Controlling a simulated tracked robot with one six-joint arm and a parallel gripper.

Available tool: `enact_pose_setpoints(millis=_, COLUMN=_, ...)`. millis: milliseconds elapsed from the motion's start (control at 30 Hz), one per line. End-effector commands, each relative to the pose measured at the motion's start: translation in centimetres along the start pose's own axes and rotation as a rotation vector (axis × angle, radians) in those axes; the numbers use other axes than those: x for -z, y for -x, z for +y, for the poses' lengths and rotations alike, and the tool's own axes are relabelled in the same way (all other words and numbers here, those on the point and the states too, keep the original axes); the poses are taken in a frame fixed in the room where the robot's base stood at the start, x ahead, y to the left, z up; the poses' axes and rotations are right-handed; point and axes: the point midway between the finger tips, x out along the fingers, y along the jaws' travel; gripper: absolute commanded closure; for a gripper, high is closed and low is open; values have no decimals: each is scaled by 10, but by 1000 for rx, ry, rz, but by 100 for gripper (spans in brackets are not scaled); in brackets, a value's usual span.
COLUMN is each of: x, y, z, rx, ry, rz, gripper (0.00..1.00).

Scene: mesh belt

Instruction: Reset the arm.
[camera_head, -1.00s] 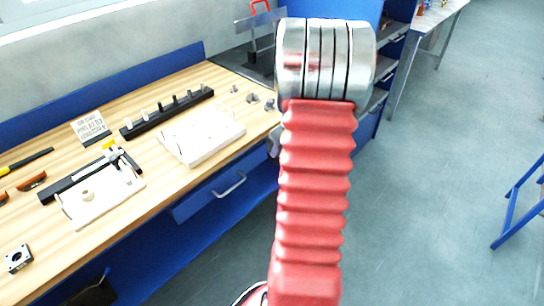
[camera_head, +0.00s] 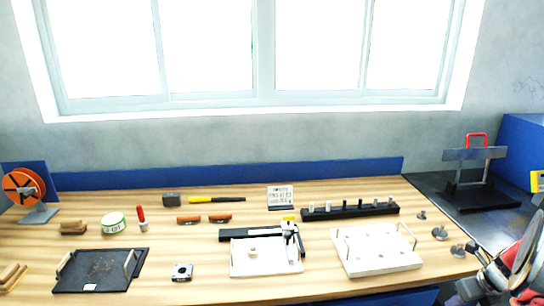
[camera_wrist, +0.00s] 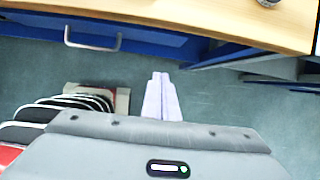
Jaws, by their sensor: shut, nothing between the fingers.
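My gripper (camera_wrist: 161,98) shows in the wrist view with its two pale fingers together and nothing between them. It hangs over the grey floor (camera_wrist: 225,110), in front of the workbench (camera_wrist: 240,18). In the head view, part of my arm, red and metallic, shows at the lower right edge, beside the bench's right end. The rest of the arm is cut off by the frame.
The wooden bench top (camera_head: 205,262) holds a white plate (camera_head: 375,262), a black tray (camera_head: 100,272), a black rack (camera_head: 350,211) and several small parts. A blue drawer with a handle (camera_wrist: 92,44) faces the gripper. A red-handled stand (camera_head: 476,170) is at the right.

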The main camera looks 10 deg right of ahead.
Motion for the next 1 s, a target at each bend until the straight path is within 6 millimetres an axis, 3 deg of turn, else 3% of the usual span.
enact_pose_setpoints(millis=233, x=4, y=-1, z=5, rx=-17, ry=218, rz=12, gripper=100)
enact_pose_setpoints(millis=467, x=31, y=-3, z=29, rx=-86, ry=589, rz=61, gripper=100)
enact_pose_setpoints(millis=667, x=37, y=15, z=67, rx=-138, ry=973, rz=81, gripper=100)
enact_pose_setpoints(millis=1000, x=27, y=62, z=154, rx=-203, ry=1682, rz=91, gripper=100)
